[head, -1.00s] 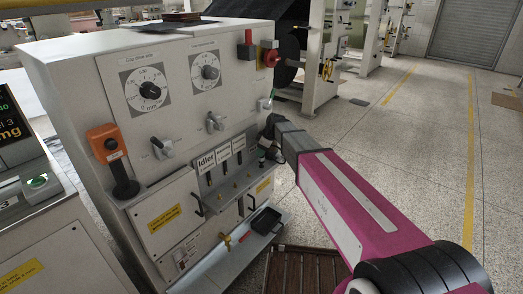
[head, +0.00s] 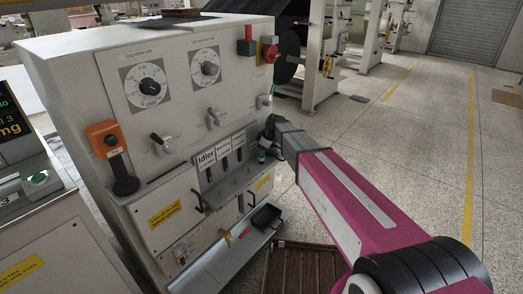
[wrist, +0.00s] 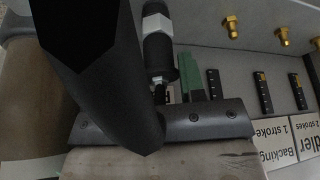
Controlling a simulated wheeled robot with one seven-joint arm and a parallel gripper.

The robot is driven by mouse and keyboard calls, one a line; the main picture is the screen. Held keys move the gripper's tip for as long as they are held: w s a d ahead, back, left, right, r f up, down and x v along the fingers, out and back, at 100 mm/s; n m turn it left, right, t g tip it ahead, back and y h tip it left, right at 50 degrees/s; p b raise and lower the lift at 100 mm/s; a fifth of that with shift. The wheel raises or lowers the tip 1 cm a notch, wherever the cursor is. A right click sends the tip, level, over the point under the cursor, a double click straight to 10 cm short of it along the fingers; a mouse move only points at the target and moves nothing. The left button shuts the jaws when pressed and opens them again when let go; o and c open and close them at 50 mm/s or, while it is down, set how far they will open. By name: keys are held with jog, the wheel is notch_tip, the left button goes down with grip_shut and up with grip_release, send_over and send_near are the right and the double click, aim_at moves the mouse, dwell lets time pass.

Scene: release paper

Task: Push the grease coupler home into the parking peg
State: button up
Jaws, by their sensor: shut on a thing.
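The grease coupler (wrist: 158,50), a black cylinder with a white hexagonal band and a metal end, shows at the top centre of the wrist view. My gripper (head: 265,140) is at the right end of the labelled panel in the head view, small and partly hidden by its own arm. In the wrist view a large dark finger of it covers the area left of the coupler. The gripper is shut on the coupler. I cannot make out the parking peg clearly, nor how far the coupler sits on it.
Several brass fittings (wrist: 232,27) stand in a row beside the coupler, near white labels (wrist: 280,137) and dark slots. A black tray (head: 265,217) sits on the lower ledge. An orange-topped handle (head: 103,138) hangs left. Open floor lies right of the machine.

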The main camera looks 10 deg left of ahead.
jog(key=shift+f, duration=0.3)
jog(key=o, duration=1.2)
jog(key=shift+c, duration=0.2)
jog(key=v, duration=1)
jog(key=shift+d+r, duration=0.2)
jog(key=shift+r, duration=0.1)
jog(key=shift+s, duration=0.1)
jog(key=s+d+f+m+h, duration=0.1)
jog(key=s+d+f+m, duration=0.3)
jog(key=s+d, duration=0.3)
jog(key=s+d+f+m+h, duration=0.2)
jog(key=s+d+f+m, duration=0.2)
jog(key=d, duration=0.8)
jog(key=s+d+f+m+h, duration=0.1)
jog(key=s+d+f+m, duration=0.4)
jog(key=s+d+m, duration=0.3)
jog(key=s+d, duration=0.2)
jog(key=s, duration=0.1)
jog(key=shift+d+g, duration=0.3)
jog(key=shift+d, duration=0.1)
